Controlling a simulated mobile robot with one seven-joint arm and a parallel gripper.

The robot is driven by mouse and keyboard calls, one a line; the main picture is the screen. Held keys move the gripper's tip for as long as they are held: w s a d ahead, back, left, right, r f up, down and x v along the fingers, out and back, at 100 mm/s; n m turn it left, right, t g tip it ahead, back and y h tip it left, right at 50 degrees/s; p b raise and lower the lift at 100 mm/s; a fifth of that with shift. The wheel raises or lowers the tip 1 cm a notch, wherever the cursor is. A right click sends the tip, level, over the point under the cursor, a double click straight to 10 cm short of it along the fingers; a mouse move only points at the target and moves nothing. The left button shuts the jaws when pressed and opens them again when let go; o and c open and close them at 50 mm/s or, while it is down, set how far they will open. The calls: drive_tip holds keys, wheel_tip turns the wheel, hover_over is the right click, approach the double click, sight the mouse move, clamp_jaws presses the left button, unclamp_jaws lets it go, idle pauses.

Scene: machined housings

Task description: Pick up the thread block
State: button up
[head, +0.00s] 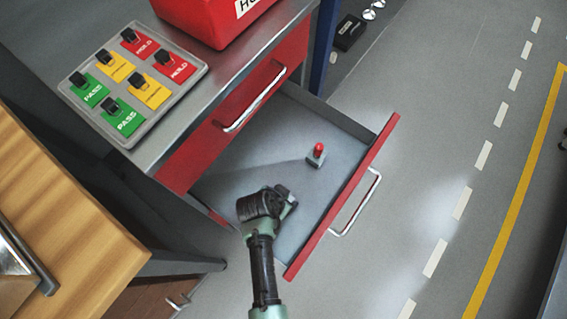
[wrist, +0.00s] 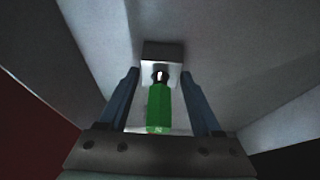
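My gripper (head: 284,196) is low inside the open drawer in the head view. In the wrist view its two blue fingers (wrist: 160,78) are apart, with visible gaps on both sides of a green handle (wrist: 159,108). A small grey block (wrist: 163,50) is at the far end of this handle, just past the fingertips. A short bright metal piece shows between handle and block. I take this block for the thread block. In the head view my gripper hides the green handle. Another small grey piece with a red top (head: 319,150) stands apart, farther back in the drawer.
The red-fronted drawer (head: 345,195) has raised walls around my gripper; its grey floor is otherwise mostly clear. A tray with green, yellow and red cards (head: 138,83) and a red box (head: 207,18) are on the cabinet top. A wooden bench (head: 62,205) is at left.

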clamp_jaws()
idle(0.3)
